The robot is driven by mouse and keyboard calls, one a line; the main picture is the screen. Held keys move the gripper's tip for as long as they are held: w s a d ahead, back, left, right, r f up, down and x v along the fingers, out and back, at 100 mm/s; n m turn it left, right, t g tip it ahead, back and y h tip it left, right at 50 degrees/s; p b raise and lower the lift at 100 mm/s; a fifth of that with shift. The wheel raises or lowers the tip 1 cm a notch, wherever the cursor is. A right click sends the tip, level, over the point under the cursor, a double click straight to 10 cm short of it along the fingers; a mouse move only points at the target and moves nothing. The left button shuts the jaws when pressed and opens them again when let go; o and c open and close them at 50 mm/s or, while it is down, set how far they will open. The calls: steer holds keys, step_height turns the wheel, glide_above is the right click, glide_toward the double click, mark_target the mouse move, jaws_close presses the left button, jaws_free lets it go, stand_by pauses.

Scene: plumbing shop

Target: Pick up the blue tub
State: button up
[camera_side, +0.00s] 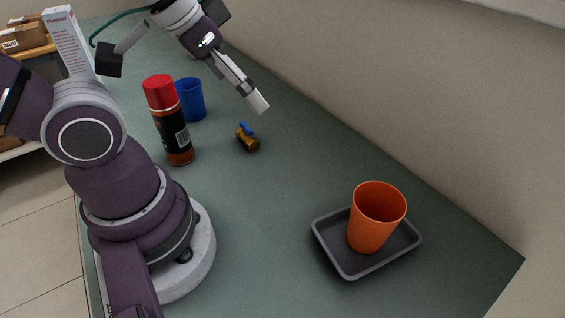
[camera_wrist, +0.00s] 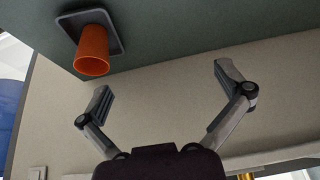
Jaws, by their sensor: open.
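The blue tub (camera_side: 192,103) stands upright on the green bench top in the side view, partly behind a spray can with a red cap (camera_side: 168,120). My gripper (camera_side: 184,82) is high in the side view with its two fingers spread wide and nothing between them. In that picture one finger is up and left of the tub and the other is to its right. The wrist view shows both fingers (camera_wrist: 165,80) apart and empty. I cannot make out the tub in the wrist view.
A brass valve with a blue handle (camera_side: 247,138) lies right of the can. An orange cup (camera_side: 377,215) stands in a dark tray (camera_side: 345,268) at the right. A tall white box (camera_side: 69,40) is at upper left. A wall runs along the bench's far side.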

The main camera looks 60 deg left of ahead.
steer(key=n+g+y, duration=0.2)
steer(key=n+y, duration=0.1)
steer(key=n, duration=0.4)
glide_above(189, 92)
steer(key=s, duration=0.3)
step_height(189, 92, down, 7)
steer(key=x, duration=1)
steer(key=shift+w+a+f, duration=0.2)
steer(key=shift+w+a, duration=0.1)
steer(key=shift+a, duration=0.15)
steer(key=shift+r, duration=0.1)
steer(key=c, duration=1)
